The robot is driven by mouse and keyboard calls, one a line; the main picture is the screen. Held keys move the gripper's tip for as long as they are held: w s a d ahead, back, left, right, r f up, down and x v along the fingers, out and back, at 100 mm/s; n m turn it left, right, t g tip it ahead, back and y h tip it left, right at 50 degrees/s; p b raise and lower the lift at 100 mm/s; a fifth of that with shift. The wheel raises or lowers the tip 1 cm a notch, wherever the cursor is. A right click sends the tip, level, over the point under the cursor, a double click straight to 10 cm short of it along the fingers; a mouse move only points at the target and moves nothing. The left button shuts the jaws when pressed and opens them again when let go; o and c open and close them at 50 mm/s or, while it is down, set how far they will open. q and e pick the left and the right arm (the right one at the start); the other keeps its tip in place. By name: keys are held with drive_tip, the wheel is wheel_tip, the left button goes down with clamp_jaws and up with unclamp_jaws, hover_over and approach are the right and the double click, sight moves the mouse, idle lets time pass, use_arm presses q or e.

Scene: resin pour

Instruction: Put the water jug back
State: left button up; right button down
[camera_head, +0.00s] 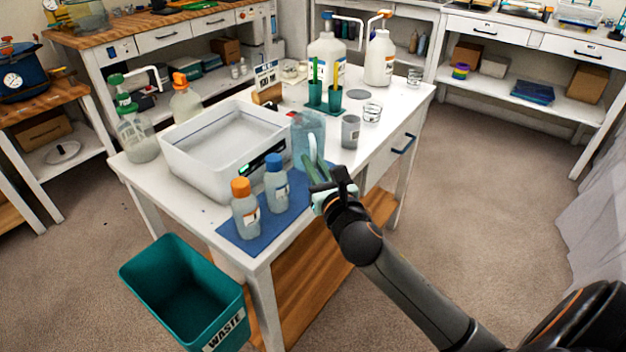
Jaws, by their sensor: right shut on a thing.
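The water jug (308,138) is a translucent bluish vessel with a pale green handle on its near side. It appears upright at the right end of the white basin, at the blue mat's far edge. Whether its base touches the table is hard to tell. My right gripper (322,184) reaches in from the lower right and is shut on the jug's handle. The fingertips are partly hidden by the gripper's own body. A flat grey disc (357,95) lies bare on the white table (408,100) further back. My left gripper is not in view.
The white basin (190,170) stands left of the jug. Two capped bottles, orange (245,208) and blue (276,183), stand on the blue mat (290,205). A grey cup (350,132), glass beakers and green cups (316,95) stand close behind the jug. A teal waste bin (185,295) is below.

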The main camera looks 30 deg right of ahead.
drive_tip(key=shift+f+b, duration=0.6)
drive_tip(key=shift+f, duration=1)
drive_tip(key=shift+f, duration=0.15)
drive_tip(key=c, duration=0.9)
unclamp_jaws()
